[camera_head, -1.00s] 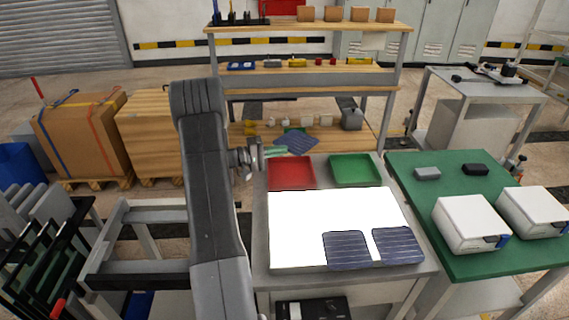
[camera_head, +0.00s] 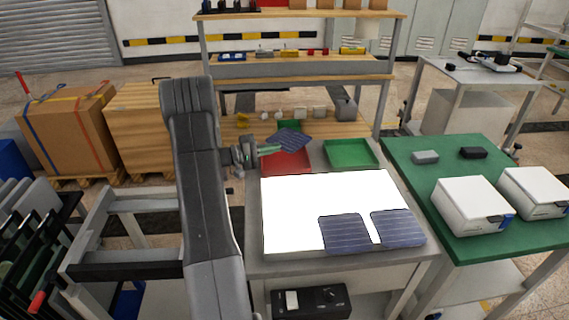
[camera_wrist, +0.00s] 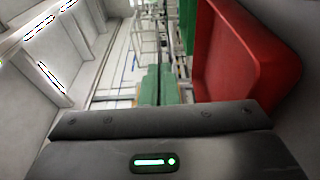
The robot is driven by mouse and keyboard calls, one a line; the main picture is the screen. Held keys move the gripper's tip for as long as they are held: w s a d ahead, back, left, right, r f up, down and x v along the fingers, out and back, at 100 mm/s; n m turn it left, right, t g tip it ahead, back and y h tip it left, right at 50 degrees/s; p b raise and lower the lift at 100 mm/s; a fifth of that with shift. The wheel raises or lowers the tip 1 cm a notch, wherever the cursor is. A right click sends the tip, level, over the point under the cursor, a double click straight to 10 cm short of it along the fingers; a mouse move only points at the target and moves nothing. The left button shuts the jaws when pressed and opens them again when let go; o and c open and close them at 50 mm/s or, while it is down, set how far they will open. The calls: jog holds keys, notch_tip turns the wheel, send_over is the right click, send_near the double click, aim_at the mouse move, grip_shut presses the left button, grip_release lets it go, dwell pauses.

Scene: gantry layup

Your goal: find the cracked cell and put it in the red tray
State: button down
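My gripper (camera_head: 270,150) has green fingers shut on a dark blue solar cell (camera_head: 291,139). The cell is tilted and held above the back part of the red tray (camera_head: 289,168). In the wrist view my green fingers (camera_wrist: 156,86) are close together, with the red tray (camera_wrist: 250,50) to their right; the held cell cannot be made out there. Two more cells, a left one (camera_head: 345,234) and a right one (camera_head: 398,228), lie along the front of the bright white panel (camera_head: 300,210). No crack can be made out on any cell at this size.
A green tray (camera_head: 350,154) stands right of the red one. A green-topped table (camera_head: 440,180) with white boxes (camera_head: 470,208) adjoins on the right. A wooden shelf bench (camera_head: 300,70) stands behind.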

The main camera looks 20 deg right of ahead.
jog(key=c, duration=1.6)
grip_release()
jog(key=a, duration=1.2)
jog(key=shift+w+b, duration=0.25)
jog(key=shift+b, duration=0.05)
jog(key=d, duration=1.2)
jog(key=shift+s+d+p, duration=0.2)
jog(key=shift+s+p, duration=0.1)
jog(key=shift+p, duration=0.05)
jog(key=shift+a+r+p, duration=0.2)
jog(key=shift+r+p, duration=2.45)
jog(key=shift+p, duration=0.1)
